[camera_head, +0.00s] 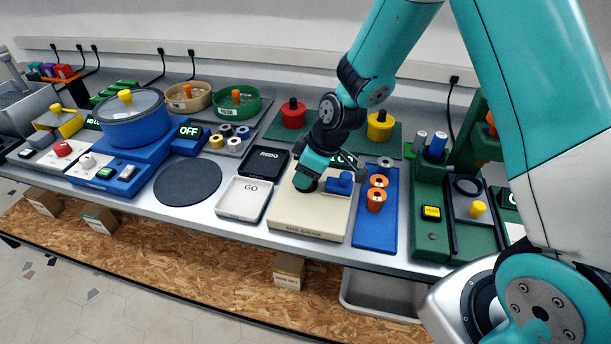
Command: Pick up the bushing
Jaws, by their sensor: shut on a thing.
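My gripper (346,160) is low over the cream size gauge plate (298,221), beside a small blue block (339,186). Its fingers are small and dark, partly hidden by my teal wrist. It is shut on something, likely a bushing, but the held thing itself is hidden. On the blue mat (375,235) just to the right stand ring-shaped bushings: a larger orange one (376,202) in front, a smaller orange one (378,181) behind it, and a pale grey one (385,163) at the back. They are apart from my gripper.
White GO tray (242,215) and black REDO tray (265,175) lie left of the gauge. Farther left are a dark round pad (187,183) and a blue pot (133,122). Red (292,115) and yellow (380,128) knobbed pieces stand behind. A green machine (430,225) stands right.

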